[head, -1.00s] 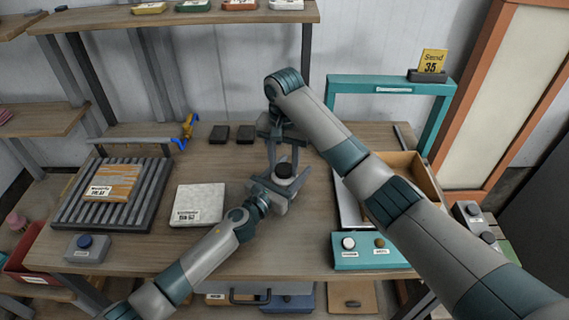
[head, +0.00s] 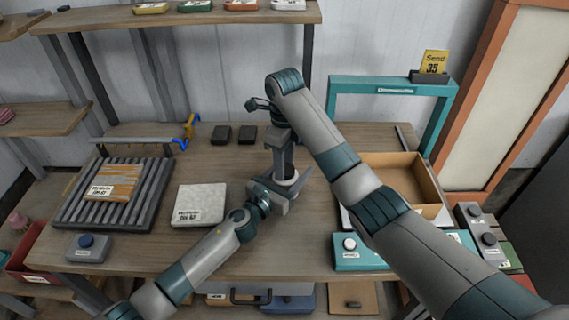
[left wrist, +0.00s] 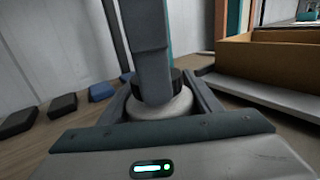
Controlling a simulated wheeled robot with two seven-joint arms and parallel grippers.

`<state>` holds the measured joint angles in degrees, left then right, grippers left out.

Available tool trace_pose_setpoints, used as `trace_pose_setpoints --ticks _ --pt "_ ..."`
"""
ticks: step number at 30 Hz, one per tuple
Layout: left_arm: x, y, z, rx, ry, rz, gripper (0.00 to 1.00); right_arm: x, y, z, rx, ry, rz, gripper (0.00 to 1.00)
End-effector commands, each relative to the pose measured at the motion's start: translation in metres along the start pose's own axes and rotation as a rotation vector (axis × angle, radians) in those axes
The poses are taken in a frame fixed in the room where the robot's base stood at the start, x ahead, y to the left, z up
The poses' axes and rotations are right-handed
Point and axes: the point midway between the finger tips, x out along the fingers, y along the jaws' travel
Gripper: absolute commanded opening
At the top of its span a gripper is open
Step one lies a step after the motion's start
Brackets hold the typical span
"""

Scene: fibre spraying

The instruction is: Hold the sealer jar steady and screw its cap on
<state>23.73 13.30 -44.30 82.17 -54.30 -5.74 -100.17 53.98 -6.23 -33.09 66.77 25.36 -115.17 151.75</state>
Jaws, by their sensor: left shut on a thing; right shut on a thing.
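The pale sealer jar (head: 287,185) stands upright between the fingers of my left gripper (head: 284,193), which is shut on it. In the left wrist view its white rounded shoulder (left wrist: 182,104) shows between those fingers. The black cap (left wrist: 177,80) sits at the top of the jar; how far it is screwed on cannot be told. My right gripper (head: 285,166) points straight down from above and is shut on the cap. It also shows in the left wrist view (left wrist: 154,85), where its near finger covers the cap's middle. In the head view the right gripper hides the cap.
A white labelled slab (head: 200,203) and ribbed rack (head: 66,207) lie left. Two dark blocks (head: 246,134) lie behind.

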Motion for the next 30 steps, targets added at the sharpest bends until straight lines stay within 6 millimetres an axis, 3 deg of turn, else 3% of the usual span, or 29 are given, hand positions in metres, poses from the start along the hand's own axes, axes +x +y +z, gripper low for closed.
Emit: trace_pose_setpoints --ticks 6,15,16,18,30 --pt "-0.0009 -0.0001 -0.0022 0.0 0.003 0.0 0.0 -0.0015 -0.002 0.0 0.196 -0.002 -0.003 0.19" --pt "-0.0009 0.0 -0.0023 0.0 0.004 0.0 0.0 -0.0015 -0.0021 -0.0001 0.206 -0.002 -0.003 0.19" --pt "-0.0009 0.0 -0.0023 0.0 0.004 0.0 0.0 -0.0015 -0.0021 -0.0001 0.206 -0.002 -0.003 0.47" --pt "-0.0009 0.0 -0.0023 0.0 0.004 0.0 0.0 -0.0014 -0.0019 -0.0001 0.205 -0.002 -0.003 0.58" --pt "-0.0007 -0.0001 -0.002 0.0 0.003 0.0 0.0 -0.0065 -0.0026 -0.0003 0.204 -0.001 -0.005 0.58"
